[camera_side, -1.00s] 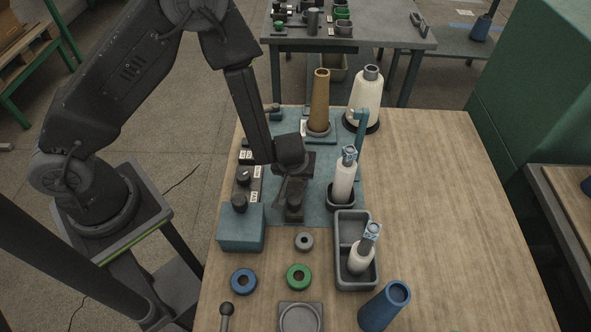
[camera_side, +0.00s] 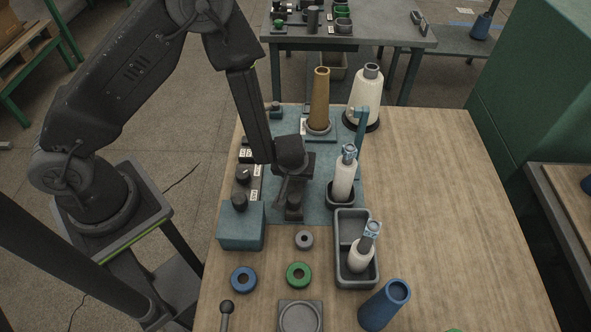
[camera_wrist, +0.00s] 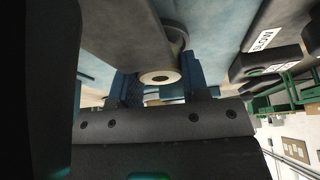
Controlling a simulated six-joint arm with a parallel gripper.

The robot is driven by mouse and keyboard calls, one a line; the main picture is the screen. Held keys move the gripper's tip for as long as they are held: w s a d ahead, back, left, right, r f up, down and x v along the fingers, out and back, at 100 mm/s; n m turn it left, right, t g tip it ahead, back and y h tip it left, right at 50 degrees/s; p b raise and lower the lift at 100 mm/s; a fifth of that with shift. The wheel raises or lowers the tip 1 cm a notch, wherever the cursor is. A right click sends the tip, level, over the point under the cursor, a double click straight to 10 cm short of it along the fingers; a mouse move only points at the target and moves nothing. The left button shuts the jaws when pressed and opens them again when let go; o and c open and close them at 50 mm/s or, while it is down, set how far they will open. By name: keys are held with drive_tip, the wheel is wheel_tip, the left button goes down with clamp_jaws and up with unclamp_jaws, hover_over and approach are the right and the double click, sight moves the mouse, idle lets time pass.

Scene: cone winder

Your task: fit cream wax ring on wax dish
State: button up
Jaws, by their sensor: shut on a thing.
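In the side view my gripper (camera_side: 292,196) points down over the blue-grey machine plate, beside a dark upright part, and largely hides what it holds. In the wrist view the cream wax ring (camera_wrist: 160,77), with a dark centre hole, sits between my gripper's blue finger pads (camera_wrist: 160,86). My gripper is shut on it. A grey round rim (camera_wrist: 178,30) lies just behind the ring; I cannot tell whether it is the wax dish or whether the ring touches it. The cream ring cannot be made out in the side view.
Grey (camera_side: 304,240), green (camera_side: 299,274) and blue (camera_side: 243,280) rings lie on the wooden table. A white bobbin (camera_side: 344,180) and a grey tray (camera_side: 341,226) stand to the right, with a blue cone (camera_side: 384,306) in front. The table's right side is mostly clear.

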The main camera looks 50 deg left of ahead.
drive_tip(key=o, duration=1.4)
drive_tip(key=shift+o, duration=0.2)
drive_tip(key=shift+r, duration=4)
